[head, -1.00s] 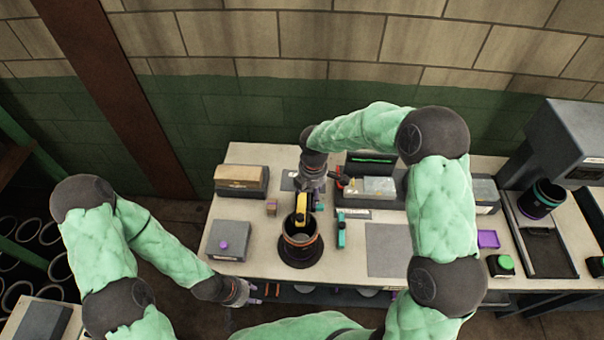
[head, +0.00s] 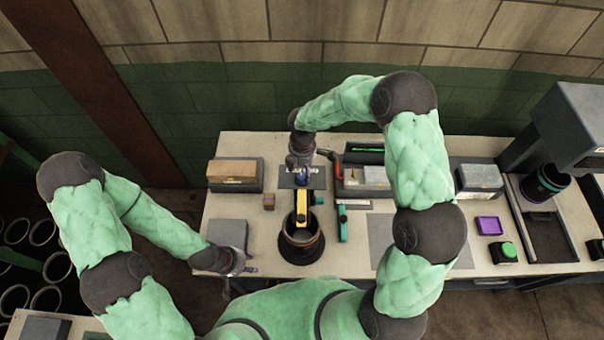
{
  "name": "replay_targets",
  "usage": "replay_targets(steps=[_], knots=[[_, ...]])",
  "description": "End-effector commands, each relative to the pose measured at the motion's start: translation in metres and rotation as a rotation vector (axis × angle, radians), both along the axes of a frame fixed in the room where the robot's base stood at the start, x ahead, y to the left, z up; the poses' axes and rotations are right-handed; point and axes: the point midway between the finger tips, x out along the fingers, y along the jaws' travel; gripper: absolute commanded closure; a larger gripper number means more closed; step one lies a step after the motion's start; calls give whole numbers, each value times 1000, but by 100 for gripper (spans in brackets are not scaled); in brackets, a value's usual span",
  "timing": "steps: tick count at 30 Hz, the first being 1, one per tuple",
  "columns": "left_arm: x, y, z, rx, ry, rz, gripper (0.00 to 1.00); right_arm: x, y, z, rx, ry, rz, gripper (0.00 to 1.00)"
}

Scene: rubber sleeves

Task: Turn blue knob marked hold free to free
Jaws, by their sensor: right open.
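A small blue part, seemingly the blue knob (head: 304,174), shows at the dark plate (head: 287,181) behind the round black fixture. Its marking is too small to read. My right gripper (head: 302,167) comes down over the plate from behind, with its open jaws at the blue part. I cannot tell if they touch it, and the gripper partly hides it. My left gripper (head: 240,267) hangs over the table's front left edge, away from the knob. Its fingers are too small to judge.
The black fixture with a yellow-topped part (head: 301,204) stands just in front of the plate. A teal tool (head: 342,223) lies to its right. A red-handled part (head: 338,169) is close to the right gripper. A grey mat (head: 384,232) lies bare at right.

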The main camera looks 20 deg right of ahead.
Motion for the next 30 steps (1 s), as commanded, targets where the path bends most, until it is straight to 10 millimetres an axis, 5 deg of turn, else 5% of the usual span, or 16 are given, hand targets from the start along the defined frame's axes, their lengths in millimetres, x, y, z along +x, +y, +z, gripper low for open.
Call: replay_targets(steps=[9,22,28,30], knots=[[1,0,6,0,-2,1,60,1,0,-44,0,-1,0,36],[1,0,7,0,-2,1,60,1,0,-52,0,-2,0,36],[1,0,7,0,-2,1,60,1,0,-52,0,-2,0,93],[1,0,7,0,-2,1,60,1,0,-52,0,-2,0,93]])
